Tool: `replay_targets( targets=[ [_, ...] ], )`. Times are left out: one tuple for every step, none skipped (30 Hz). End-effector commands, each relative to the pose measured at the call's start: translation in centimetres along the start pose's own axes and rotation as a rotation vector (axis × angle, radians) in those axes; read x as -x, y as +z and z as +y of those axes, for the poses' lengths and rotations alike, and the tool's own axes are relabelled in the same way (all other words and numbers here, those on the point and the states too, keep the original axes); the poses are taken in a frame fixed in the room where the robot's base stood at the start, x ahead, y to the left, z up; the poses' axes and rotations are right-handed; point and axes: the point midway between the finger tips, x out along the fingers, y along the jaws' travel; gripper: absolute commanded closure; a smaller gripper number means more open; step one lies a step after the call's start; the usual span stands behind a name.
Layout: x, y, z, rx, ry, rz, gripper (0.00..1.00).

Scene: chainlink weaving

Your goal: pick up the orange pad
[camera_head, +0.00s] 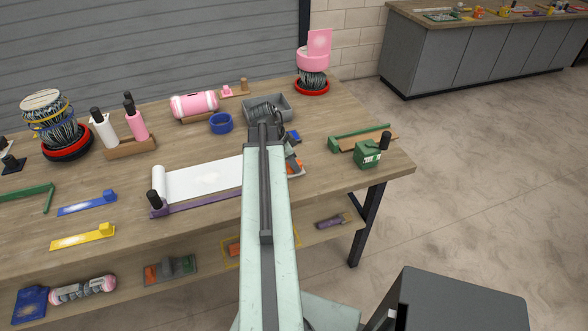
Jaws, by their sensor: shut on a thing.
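My arm reaches forward over the workbench. My gripper (272,131) is at its far end, a dark shape just in front of the grey bin. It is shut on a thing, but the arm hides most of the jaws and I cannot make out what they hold. A small orange-red patch (292,162) shows just right of the arm, beside grey and white parts; I cannot tell whether it is the orange pad. Another orange piece (235,249) lies on the lower shelf, partly hidden by the arm.
The workbench (345,112) carries a grey bin (262,104), a blue ring (221,123), a white roll on a purple holder (200,205), a pink roll (194,104) and a green box (367,155). Free floor (470,190) lies right. A grey cabinet (470,60) stands behind.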

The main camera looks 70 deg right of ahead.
Motion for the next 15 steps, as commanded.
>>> replay_targets(
  targets=[
    [0.0, 0.0, 0.0, 0.000, 0.000, 0.000, 1.00],
    [0.0, 0.0, 0.0, 0.000, 0.000, 0.000, 1.00],
    [0.0, 0.0, 0.0, 0.000, 0.000, 0.000, 1.00],
    [0.1, -0.1, 0.0, 0.000, 0.000, 0.000, 1.00],
    [0.2, -0.1, 0.0, 0.000, 0.000, 0.000, 1.00],
    [0.5, -0.2, 0.0, -0.001, 0.000, 0.000, 1.00],
    [0.7, -0.3, 0.0, -0.001, 0.000, 0.000, 1.00],
    [1.0, -0.5, 0.0, -0.001, 0.000, 0.000, 1.00],
    [1.5, -0.7, 0.0, -0.001, 0.000, 0.000, 1.00],
    [1.9, -0.8, 0.0, -0.001, 0.000, 0.000, 1.00],
    [2.4, -1.1, 0.0, -0.001, 0.000, 0.000, 1.00],
    [3.1, -1.4, 0.0, -0.001, 0.001, 0.000, 1.00],
    [3.7, -1.6, 0.0, -0.001, 0.001, 0.000, 1.00],
    [4.3, -1.9, 0.0, -0.001, 0.001, 0.000, 1.00],
    [5.2, -2.2, 0.0, -0.001, 0.001, 0.000, 1.00]
  ],
)
